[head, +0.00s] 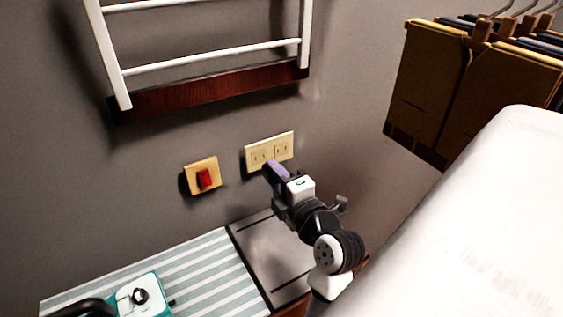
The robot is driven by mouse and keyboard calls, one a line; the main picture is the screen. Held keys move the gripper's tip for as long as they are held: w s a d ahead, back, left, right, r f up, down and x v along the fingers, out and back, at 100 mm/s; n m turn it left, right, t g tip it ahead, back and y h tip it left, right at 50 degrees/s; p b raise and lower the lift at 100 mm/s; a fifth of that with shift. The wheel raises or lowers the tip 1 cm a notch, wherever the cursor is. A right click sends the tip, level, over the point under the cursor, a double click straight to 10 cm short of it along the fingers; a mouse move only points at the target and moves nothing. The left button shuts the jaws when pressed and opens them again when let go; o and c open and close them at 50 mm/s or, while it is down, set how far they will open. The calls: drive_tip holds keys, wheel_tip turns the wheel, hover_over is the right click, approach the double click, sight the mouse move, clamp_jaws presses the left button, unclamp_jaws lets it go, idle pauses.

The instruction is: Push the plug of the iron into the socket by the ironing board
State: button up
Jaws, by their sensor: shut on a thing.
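A cream socket plate (270,151) with several slots is fixed to the grey wall. My gripper (272,172) is at the wall just below the plate's middle, seen from behind. It is shut on a small purple piece, which I take to be the plug (277,169). The piece's front end overlaps the plate's lower edge in the picture; I cannot tell whether it touches or enters a slot. The teal and white iron (141,296) with a black handle rests on the striped ironing board (205,267) at lower left. I cannot make out its cord.
A white rack (212,57) on a dark wood rail (215,88) hangs above. A metal panel (268,250) adjoins the striped surface. Clothes on hangers (480,75) and a large white shape (490,220) fill the right.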

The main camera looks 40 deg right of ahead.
drive_tip(key=shift+p+x, duration=0.65)
drive_tip(key=shift+x, duration=0.9)
drive_tip(key=shift+b, duration=1.8)
idle(0.6)
drive_tip(key=shift+w+d, duration=0.2)
drive_tip(key=shift+w, duration=0.25)
idle(0.4)
drive_tip(key=o, duration=1)
drive_tip(key=b+v, duration=0.4)
drive_tip(key=v, duration=0.9)
drive_tip(key=shift+s+a+b, duration=0.15)
drive_tip(key=shift+s+b, duration=0.15)
drive_tip(key=shift+s, duration=0.05)
drive_tip(key=shift+s, duration=0.1)
